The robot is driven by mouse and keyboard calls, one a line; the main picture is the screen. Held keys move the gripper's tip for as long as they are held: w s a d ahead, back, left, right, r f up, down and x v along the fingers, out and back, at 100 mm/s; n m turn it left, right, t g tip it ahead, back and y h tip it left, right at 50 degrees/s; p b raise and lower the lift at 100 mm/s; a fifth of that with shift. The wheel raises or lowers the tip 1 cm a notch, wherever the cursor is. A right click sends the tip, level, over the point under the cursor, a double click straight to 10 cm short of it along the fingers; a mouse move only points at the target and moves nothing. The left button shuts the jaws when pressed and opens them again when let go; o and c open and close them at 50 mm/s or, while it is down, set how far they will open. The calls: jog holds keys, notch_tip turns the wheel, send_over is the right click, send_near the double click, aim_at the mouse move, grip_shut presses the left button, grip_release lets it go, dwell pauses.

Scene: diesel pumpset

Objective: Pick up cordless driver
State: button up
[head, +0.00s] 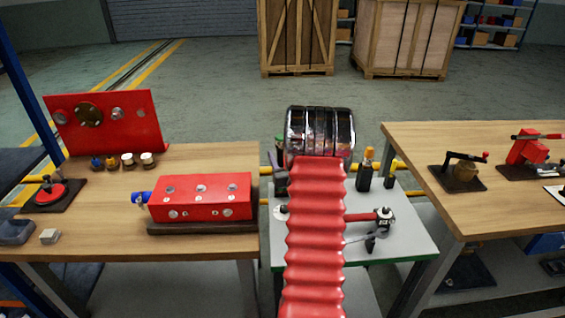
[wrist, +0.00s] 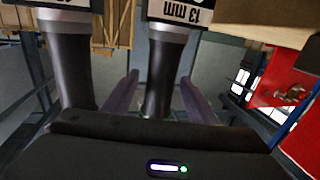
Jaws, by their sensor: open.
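Two dark, upright tool-like bodies, which look like drivers, stand on the grey cart (head: 408,232) in the head view. One, with an orange top (head: 366,172), is right of my arm. The other, with a green top (head: 280,158), is left of it and partly hidden. The wrist view shows two black grips close up, a left one (wrist: 68,65) and a right one (wrist: 165,65) under a white "13 mm" label. My gripper (wrist: 160,76) is open, its fingers flanking the right grip. I cannot tell if they touch it. In the head view my arm hides the gripper.
A tool with a red handle (head: 360,217) lies on the cart. The left bench holds a red block (head: 200,196) and an upright red panel (head: 140,130). The right bench (head: 420,145) holds fixtures. Wooden crates (head: 405,40) stand behind on open floor.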

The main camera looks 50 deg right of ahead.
jog(key=shift+c, duration=0.5)
grip_shut()
jog(key=shift+r, duration=0.1)
